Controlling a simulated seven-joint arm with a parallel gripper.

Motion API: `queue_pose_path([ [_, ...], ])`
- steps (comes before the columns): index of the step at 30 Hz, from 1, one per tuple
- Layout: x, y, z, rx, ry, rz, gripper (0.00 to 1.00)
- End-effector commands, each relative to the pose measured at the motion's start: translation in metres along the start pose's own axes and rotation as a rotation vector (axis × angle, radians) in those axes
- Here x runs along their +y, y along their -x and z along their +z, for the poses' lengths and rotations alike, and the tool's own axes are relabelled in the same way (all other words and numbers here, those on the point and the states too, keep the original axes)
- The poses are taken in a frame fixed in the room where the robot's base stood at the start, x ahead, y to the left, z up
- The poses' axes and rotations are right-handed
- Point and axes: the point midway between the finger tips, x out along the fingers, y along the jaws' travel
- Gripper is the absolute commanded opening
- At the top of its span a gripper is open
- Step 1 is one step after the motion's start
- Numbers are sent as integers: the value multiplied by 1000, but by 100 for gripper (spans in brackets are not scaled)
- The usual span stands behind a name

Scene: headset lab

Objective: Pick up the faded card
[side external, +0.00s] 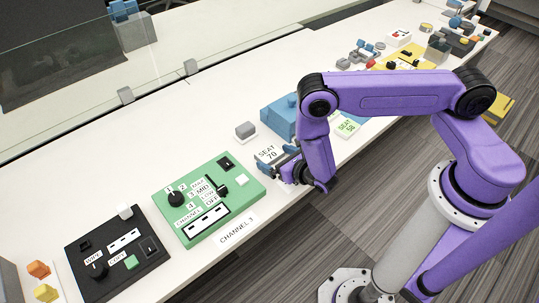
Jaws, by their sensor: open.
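A pale card marked SEAT 70 (267,151) lies on the white table just left of my gripper. A white card with green print marked SEAT 58 (346,127) lies farther right, beyond my arm. I cannot tell for sure which card is the faded one. My gripper (284,164) is low over the table's front part, by the right edge of the SEAT 70 card, with its jaws open. My wrist and fingers hide part of the table there, and I cannot tell whether the fingers touch anything.
A green panel (241,203) and a black panel (75,253) with switches stand to the left. A blue box (277,118) and a small grey block (245,130) sit behind my gripper. A CHANNEL 3 label (238,229) lies near the front edge.

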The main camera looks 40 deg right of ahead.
Motion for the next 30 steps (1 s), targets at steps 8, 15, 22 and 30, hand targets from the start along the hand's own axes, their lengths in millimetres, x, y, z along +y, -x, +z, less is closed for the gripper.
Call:
queue_pose_path([
  [8,0,0,0,0,0,0,54],
  [15,0,1,0,-1,-1,1,53],
  [22,1,3,8,-1,-1,1,53],
  [30,-1,24,35,0,2,3,53],
])
